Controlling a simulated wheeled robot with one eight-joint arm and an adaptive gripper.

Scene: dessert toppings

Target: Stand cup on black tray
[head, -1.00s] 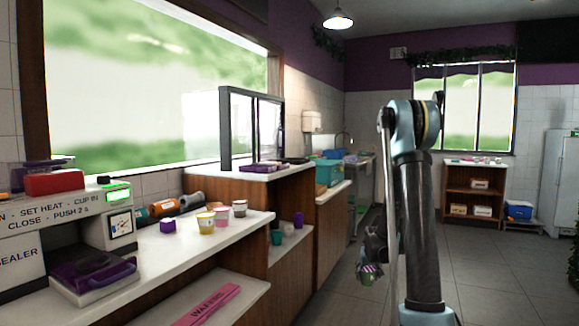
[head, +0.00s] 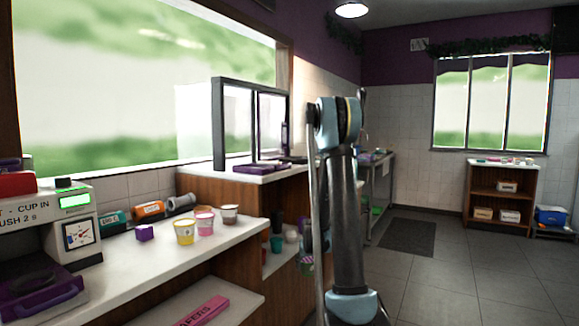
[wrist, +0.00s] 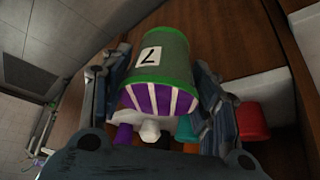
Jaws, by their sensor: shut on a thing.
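The cup (wrist: 166,50) is green, with a white label marked with a dark figure and a purple-and-white striped end. In the wrist view it fills the middle, and my gripper (wrist: 160,80) is shut on it, one finger on each side. In the head view the cup (head: 306,264) shows small and low beside my arm, which partly hides it. A dark flat thing (head: 293,160) lies on the raised counter; I cannot tell whether it is the black tray.
The white counter (head: 130,258) holds a yellow cup (head: 184,231), a pink cup (head: 205,223), a pale cup (head: 229,213) and a purple cube (head: 145,232). A sealer (head: 72,225) stands at the left. Open floor (head: 440,270) lies to the right.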

